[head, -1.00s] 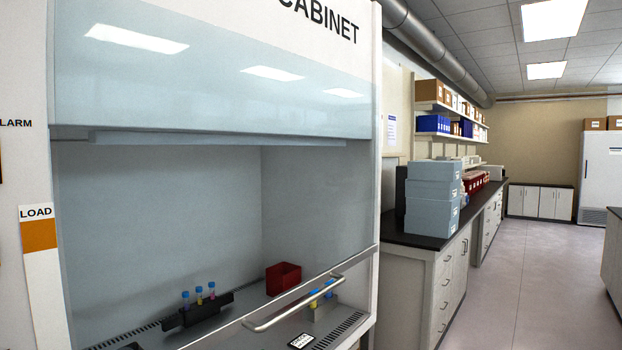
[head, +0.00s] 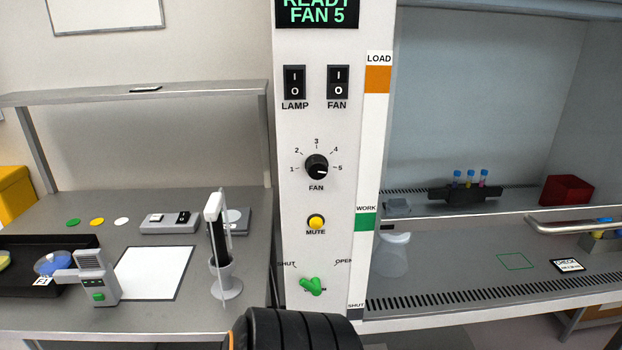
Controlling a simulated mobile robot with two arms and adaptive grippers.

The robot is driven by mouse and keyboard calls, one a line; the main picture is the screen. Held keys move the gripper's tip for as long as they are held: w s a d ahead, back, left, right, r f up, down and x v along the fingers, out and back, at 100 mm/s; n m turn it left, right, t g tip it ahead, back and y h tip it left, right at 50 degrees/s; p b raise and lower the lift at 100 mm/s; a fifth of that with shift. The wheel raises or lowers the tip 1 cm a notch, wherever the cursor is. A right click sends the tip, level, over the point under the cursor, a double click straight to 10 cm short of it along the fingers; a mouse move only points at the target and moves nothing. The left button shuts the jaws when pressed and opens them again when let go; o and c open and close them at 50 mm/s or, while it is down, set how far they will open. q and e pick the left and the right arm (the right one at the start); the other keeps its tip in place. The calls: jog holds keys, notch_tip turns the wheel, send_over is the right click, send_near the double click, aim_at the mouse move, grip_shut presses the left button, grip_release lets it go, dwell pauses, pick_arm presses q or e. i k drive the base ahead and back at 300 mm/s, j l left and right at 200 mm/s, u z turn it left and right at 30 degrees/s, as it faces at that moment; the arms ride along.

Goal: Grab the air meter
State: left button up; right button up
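A grey hand-held device with a slotted head and a green button (head: 97,287), which looks like the air meter, stands on the grey bench at the lower left of the head view. It is between a black tray and a white sheet. A small arm sticks out from its left side, close to the tray. Neither of my grippers is in view. A black ribbed part at the bottom middle looks like part of my own arm.
The black tray (head: 15,303) holds dishes. A white sheet (head: 154,272), a pipette in a stand (head: 222,284) and a switch box (head: 168,222) are on the bench. A shelf (head: 150,94) spans above. The cabinet's control column (head: 314,215) stands right of the bench.

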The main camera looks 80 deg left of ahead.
aim_at(97, 275)
jog(key=u, duration=3.95)
jog(key=i+j, duration=0.15)
jog(key=j, duration=0.25)
